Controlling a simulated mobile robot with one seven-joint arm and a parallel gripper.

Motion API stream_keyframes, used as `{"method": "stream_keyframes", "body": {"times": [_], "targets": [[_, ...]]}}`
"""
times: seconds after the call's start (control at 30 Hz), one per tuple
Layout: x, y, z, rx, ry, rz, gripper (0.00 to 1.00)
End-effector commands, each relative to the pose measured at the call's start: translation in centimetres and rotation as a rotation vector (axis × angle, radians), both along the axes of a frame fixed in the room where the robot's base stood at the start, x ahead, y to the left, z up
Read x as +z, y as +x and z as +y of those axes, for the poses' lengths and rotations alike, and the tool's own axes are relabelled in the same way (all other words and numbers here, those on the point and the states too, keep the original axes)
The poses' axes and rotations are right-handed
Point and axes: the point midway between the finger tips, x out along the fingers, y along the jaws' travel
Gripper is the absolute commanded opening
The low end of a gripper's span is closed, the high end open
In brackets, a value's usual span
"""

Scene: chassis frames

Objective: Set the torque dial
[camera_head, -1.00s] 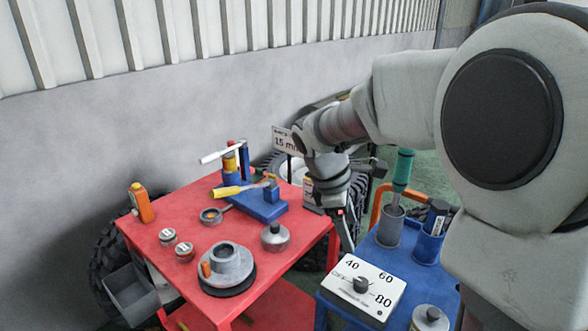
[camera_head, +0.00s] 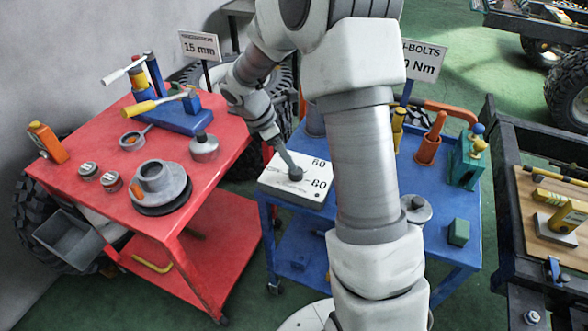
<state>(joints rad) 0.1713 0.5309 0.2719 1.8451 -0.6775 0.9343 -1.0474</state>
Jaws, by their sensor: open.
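The torque dial is a white plate (camera_head: 280,187) with a dark round knob (camera_head: 296,174) on it, at the left front corner of the blue cart (camera_head: 450,208). Two numbers show to the knob's right; the upper one looks like 60, and the left part of the scale is too blurred to read. My gripper (camera_head: 290,166) comes down from the upper left, with its finger tips at or just above the knob. It is open; whether the fingers touch the knob I cannot tell. A sign ending in "0 Nm" (camera_head: 424,62) stands behind the cart, partly hidden by my arm.
The red cart (camera_head: 215,180) on the left holds a blue tool stand (camera_head: 185,118), a flanged hub (camera_head: 160,183) and small cans. A "15 mm" sign (camera_head: 200,47) stands behind it. On the blue cart are an orange cone (camera_head: 430,140) and a green block (camera_head: 459,231).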

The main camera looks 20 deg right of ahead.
Motion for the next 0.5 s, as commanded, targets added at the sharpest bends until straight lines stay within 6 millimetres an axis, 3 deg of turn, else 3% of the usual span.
{"method": "stream_keyframes", "body": {"times": [0.03,0.2,0.5], "targets": [[-1.3,-0.1,-0.5,-0.001,0.0,0.005,0.79],[-4.2,-0.1,-1.7,-0.001,0.0,0.002,0.79],[-6.4,0.0,-2.7,-0.001,0.0,0.001,0.79]]}}
